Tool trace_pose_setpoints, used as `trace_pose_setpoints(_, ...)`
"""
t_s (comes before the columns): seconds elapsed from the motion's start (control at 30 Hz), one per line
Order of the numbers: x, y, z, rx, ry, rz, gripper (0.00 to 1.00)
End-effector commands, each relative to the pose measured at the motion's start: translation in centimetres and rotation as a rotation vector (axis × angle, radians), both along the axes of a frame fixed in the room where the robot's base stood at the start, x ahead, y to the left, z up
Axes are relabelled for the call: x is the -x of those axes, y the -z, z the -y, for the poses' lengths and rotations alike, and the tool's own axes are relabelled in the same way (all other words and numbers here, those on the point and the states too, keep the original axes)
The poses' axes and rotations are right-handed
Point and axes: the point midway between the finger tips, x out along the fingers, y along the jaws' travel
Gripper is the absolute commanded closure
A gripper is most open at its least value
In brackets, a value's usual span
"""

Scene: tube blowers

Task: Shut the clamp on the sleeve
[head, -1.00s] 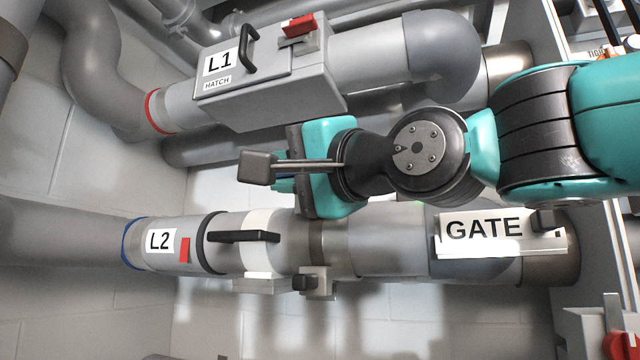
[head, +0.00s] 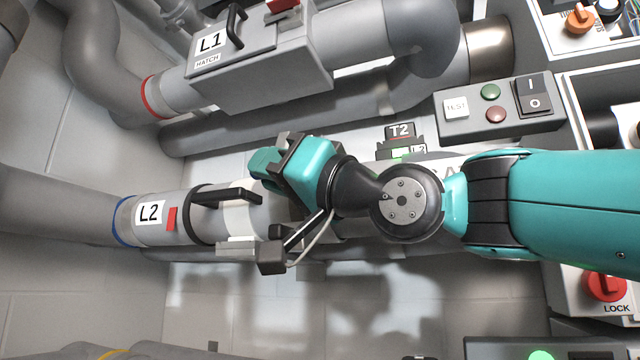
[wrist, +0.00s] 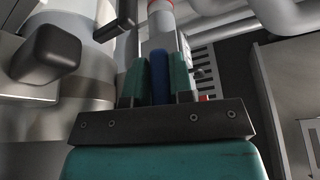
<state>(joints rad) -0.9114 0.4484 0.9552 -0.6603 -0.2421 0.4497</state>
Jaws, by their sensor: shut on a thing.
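My gripper (head: 264,162) is in front of the upper side of the L2 pipe, right of the sleeve's black handle (head: 226,196). In the wrist view its teal fingers (wrist: 157,62) are shut on a narrow blue piece (wrist: 160,82); I cannot tell what it is part of. The sleeve (head: 178,217) is grey with a dark ring and sits beside a white band (head: 240,222). The clamp's dark knob (head: 276,232) shows below my gripper; in the wrist view a dark knob (wrist: 45,52) stands at the left. My gripper hides most of the clamp band, so its state is unclear.
The L1 hatch box (head: 262,75) is above my gripper. A T2 display (head: 400,132) and a button panel (head: 500,108) are to the right, close to my arm. A red LOCK knob (head: 605,286) is below my arm. The wall below L2 is clear.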

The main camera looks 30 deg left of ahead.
Motion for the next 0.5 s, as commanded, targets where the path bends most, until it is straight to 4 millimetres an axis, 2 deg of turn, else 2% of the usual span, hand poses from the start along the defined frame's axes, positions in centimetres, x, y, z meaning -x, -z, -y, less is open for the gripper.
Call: trace_pose_setpoints(0.5, -0.28, 0.27, -0.05, -0.008, -0.003, 0.054, 1.00)
